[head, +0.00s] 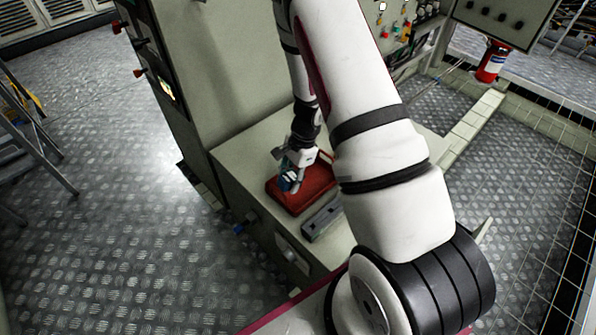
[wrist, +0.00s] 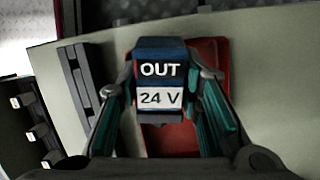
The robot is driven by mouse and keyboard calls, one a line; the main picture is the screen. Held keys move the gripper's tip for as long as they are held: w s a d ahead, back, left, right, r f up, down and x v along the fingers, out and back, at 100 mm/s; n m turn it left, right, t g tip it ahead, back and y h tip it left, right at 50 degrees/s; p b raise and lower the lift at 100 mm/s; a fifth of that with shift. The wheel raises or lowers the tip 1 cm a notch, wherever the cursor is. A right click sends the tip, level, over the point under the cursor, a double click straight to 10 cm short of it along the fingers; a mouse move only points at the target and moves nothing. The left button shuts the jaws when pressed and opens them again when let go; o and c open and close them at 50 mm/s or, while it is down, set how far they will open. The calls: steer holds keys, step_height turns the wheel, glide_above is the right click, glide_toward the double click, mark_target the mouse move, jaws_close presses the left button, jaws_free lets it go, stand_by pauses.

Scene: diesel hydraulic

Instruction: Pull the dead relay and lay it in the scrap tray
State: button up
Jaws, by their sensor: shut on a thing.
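My gripper (wrist: 165,95) is shut on a dark blue relay (wrist: 158,52) in the wrist view. Its labels read "OUT" and "24 V", and teal finger pads lie on both sides of it. A red tray (head: 309,192) sits on the pale bench top in the head view; its red floor also shows behind and below the relay in the wrist view (wrist: 170,140). In the head view my gripper (head: 288,183) and the blue relay are over the tray's left part. I cannot tell whether the relay touches the tray floor.
A grey slotted block (head: 322,218) lies on the bench (head: 250,165) in front of the tray. A tall grey-green cabinet (head: 220,70) rises behind and left. A ladder (head: 30,140) stands at far left. The metal floor (head: 110,230) between is clear.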

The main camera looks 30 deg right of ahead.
steer(key=w+d+f+n+h+b, duration=0.1)
steer(key=w+d+h+b, duration=0.1)
steer(key=d, duration=0.4)
steer(key=shift+w+d+f+n+h+b, duration=0.25)
steer(key=shift+w+f+n+h+b, duration=0.25)
steer(key=shift+w, duration=0.5)
steer(key=shift+r, duration=0.25)
step_height(320, 180, down, 8)
steer(key=b, duration=0.6)
steer(key=shift+f+b, duration=0.2)
steer(key=shift+b, duration=0.1)
steer(key=o, duration=1.2)
steer(key=shift+o, duration=0.2)
